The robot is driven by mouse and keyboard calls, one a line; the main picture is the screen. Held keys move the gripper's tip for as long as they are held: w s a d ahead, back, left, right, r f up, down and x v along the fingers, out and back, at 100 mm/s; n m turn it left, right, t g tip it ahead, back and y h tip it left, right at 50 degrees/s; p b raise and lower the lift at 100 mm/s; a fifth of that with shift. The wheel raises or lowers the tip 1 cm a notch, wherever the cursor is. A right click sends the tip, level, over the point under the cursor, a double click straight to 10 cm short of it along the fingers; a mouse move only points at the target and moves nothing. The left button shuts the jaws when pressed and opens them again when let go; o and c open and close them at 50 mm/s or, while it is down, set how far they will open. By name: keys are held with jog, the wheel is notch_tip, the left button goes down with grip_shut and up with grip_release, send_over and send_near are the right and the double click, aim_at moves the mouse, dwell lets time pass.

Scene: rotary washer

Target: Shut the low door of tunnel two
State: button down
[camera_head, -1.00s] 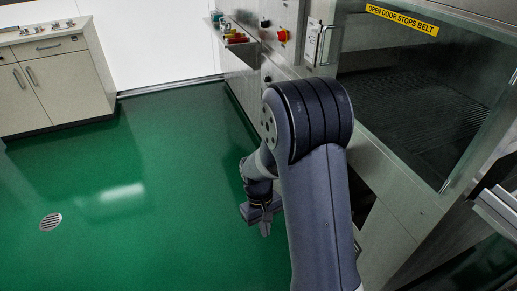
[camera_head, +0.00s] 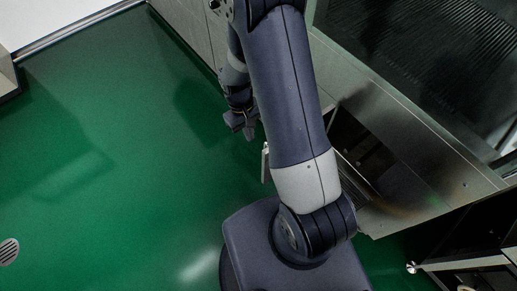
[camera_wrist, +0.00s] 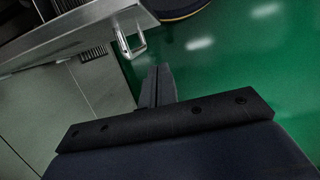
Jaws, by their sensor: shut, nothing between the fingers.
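The low door (camera_wrist: 75,25) stands open in the wrist view, its grey panel jutting out from the washer front at the upper left. Its metal handle (camera_wrist: 132,45) is at the panel's outer end. In the head view the handle (camera_head: 265,163) shows just left of my arm, which hides most of the door. The dark low opening (camera_head: 360,150) shows right of my arm. My gripper (camera_head: 249,132) is shut and empty, pointing down over the floor, a little beyond the handle in the head view. In the wrist view its closed fingers (camera_wrist: 160,72) appear below the handle, apart from it.
The washer's steel front (camera_head: 420,150) runs along the right, with a large glazed door (camera_head: 430,50) above the low opening. Green floor (camera_head: 120,150) is clear on the left, with a round drain (camera_head: 8,251). A dark open frame (camera_head: 470,250) stands at the lower right.

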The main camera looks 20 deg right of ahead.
jog(key=s+d+f, duration=0.1)
jog(key=s+f, duration=0.3)
jog(key=s, duration=0.1)
jog(key=shift+d+p, duration=0.2)
jog(key=shift+p, duration=0.1)
